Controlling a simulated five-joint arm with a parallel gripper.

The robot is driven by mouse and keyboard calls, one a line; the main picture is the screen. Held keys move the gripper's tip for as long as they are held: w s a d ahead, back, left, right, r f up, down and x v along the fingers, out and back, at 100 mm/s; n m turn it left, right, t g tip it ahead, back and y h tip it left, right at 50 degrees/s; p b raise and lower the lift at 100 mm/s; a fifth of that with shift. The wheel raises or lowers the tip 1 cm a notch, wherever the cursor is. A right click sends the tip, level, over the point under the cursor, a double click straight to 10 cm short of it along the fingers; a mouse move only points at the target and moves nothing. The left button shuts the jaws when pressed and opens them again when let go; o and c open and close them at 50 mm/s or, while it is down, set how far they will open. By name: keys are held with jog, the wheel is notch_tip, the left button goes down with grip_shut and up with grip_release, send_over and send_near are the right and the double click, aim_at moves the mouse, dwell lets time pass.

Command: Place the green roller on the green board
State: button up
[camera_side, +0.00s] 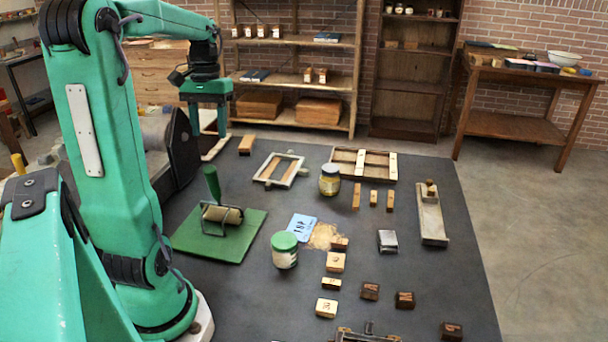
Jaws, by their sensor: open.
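The green roller (212,185) has an upright green handle, a metal frame and a tan cylinder. It appears to rest on the green board (240,245), which lies flat on the dark table, with the handle pointing up. My gripper (208,132) hangs fingers down beyond the roller, farther back and higher in the picture. It is open, apart from the roller, and I see nothing held in it. My arm stands in front at the left and covers part of the area beside the board.
A green-lidded jar (285,252) stands right of the board. A yellow-labelled jar (330,180), a wooden frame (278,170), a type case (364,163) and several small blocks spread over the dark table (440,285). A dark grey machine (180,150) stands behind my arm.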

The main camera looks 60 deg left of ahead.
jog(key=d+f+m+t+y, duration=0.1)
jog(key=d+m+t, duration=0.5)
jog(key=d, duration=1.9)
jog(key=m, duration=0.2)
jog(key=shift+w+d+f+m+t, duration=0.2)
jog(key=shift+d+f+m+t, duration=0.1)
jog(key=shift+f+m, duration=0.1)
